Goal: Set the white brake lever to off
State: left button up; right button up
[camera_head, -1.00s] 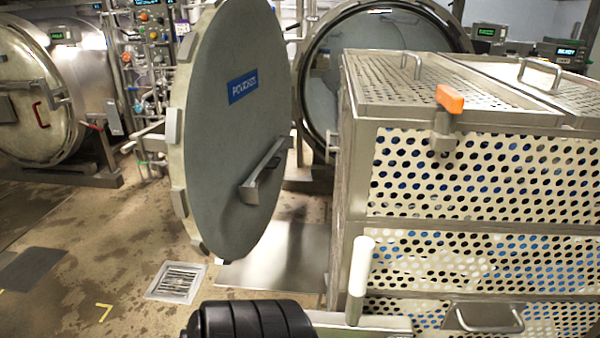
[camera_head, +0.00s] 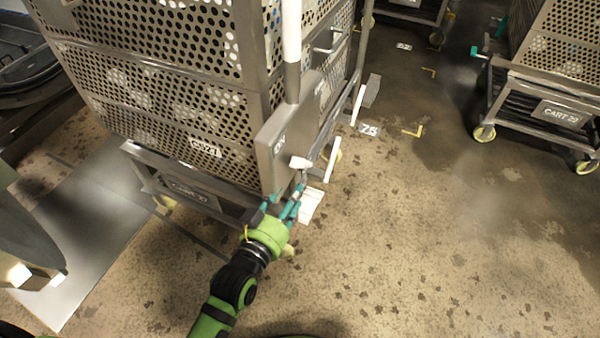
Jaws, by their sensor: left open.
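The white brake lever (camera_head: 300,163) is a short white grip beside a grey plate (camera_head: 272,150) on the corner of a perforated metal cart (camera_head: 262,95). The plate bears a small label that seems to read "ON". My left gripper (camera_head: 286,194), with teal fingers on a green and black arm, is just below the lever in the picture. Its fingers are apart and it holds nothing that I can see. I cannot tell whether a finger touches the lever. My right gripper is out of view.
A white upright bar (camera_head: 291,35) rises above the plate. Another cart, marked CART 29 (camera_head: 560,113), stands at the upper right. A metal floor plate (camera_head: 85,240) lies at the left. The stained floor (camera_head: 450,240) at the lower right is clear.

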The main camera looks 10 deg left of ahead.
aim_at(301, 163)
pick_arm(q)
jog(key=shift+t, duration=0.7)
jog(key=w+r, duration=0.1)
jog(key=w+d+r, duration=0.1)
jog(key=w+r, duration=0.3)
jog(key=shift+d+b, duration=0.3)
jog(key=shift+w+d, duration=0.2)
jog(key=shift+w, duration=0.45)
grip_shut()
